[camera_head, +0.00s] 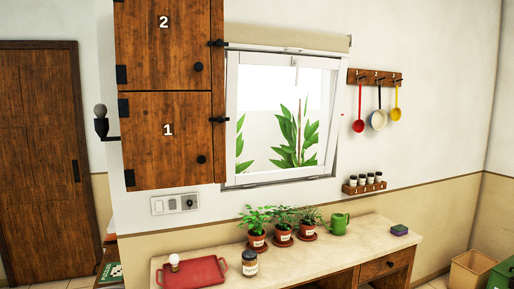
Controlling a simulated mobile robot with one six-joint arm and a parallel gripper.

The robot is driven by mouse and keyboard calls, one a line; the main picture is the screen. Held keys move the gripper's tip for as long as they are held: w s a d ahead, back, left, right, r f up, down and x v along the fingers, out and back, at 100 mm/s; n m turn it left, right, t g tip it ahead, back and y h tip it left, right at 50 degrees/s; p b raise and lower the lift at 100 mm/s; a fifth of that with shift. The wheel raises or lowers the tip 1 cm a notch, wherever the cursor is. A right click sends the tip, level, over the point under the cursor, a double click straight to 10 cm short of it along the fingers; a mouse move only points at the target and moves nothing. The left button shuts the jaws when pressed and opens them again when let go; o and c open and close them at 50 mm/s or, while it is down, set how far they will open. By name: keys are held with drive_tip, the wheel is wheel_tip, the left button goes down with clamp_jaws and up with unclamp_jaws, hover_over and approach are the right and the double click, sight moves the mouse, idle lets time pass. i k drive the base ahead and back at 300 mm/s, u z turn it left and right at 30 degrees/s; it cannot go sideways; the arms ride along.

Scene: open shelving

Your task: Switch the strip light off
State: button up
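A wall plate (174,204) is fixed on the white wall below the wooden cabinet, above the left part of the counter. It has a pale switch (158,206) at its left, a middle element (172,204) with a darker centre, and a dark round knob or socket (189,203) at its right. The positions of the switches are too small to tell. I cannot make out a strip light in this view. My gripper is not in view.
The counter (345,249) holds a red tray (192,273) with a bulb, a jar (249,264), potted plants (282,232) and a green watering can (339,223). Above are cabinet doors 1 (165,140) and 2 (165,45), and a window (280,115). A wall lamp (101,124) juts out at left.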

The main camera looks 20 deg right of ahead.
sight(172, 203)
drive_tip(key=k, duration=0.65)
drive_tip(key=u, duration=0.5)
drive_tip(key=i, duration=0.55)
drive_tip(key=u, duration=0.75)
drive_tip(key=i, duration=1.5)
drive_tip(key=z, duration=0.05)
